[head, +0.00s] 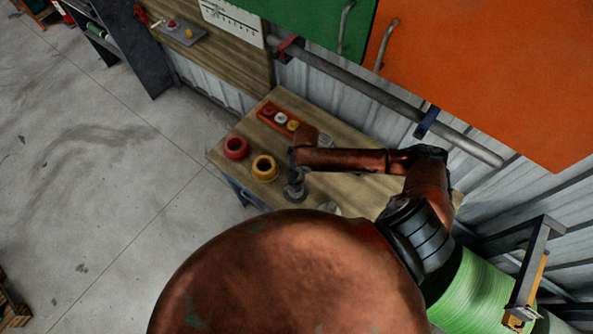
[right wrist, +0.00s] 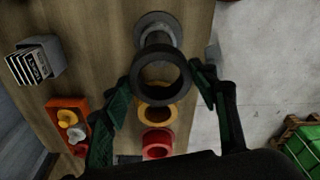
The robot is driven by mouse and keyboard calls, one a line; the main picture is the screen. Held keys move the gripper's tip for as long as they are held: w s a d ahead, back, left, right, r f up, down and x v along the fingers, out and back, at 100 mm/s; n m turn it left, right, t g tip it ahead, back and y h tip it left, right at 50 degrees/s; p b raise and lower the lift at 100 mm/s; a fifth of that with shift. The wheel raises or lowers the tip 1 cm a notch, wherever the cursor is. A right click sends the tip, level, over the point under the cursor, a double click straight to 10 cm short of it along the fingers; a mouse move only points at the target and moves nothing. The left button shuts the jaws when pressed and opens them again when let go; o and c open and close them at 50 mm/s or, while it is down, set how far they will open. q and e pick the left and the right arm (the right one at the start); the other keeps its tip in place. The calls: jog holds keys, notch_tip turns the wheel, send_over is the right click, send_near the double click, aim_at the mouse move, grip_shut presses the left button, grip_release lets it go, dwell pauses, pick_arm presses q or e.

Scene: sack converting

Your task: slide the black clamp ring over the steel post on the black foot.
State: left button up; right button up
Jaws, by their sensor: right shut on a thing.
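The black clamp ring (right wrist: 160,80) is between the two green fingers of my right gripper (right wrist: 161,78), which is shut on it. In the right wrist view the steel post (right wrist: 158,40) rises from its dark round foot (right wrist: 158,25), just above the ring in the picture. The ring overlaps the near part of the post; I cannot tell whether it is around the post or only in front of it. In the head view the foot (head: 294,191) stands on the bench below my right gripper (head: 294,158); the ring is not clear there. My left gripper is not in view.
A yellow ring (head: 264,168) and a red ring (head: 235,148) lie on the wooden bench (head: 335,183) left of the foot. An orange tray (head: 279,118) with small parts sits behind them. A grey holder (right wrist: 40,60) is at the left in the wrist view.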

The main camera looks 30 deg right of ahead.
jog(key=shift+f+b, duration=0.35)
jog(key=shift+f, duration=0.85)
jog(key=shift+f+b, duration=1.25)
jog(key=shift+f, duration=1.65)
jog(key=o, duration=1.7)
jog(key=shift+o, duration=0.2)
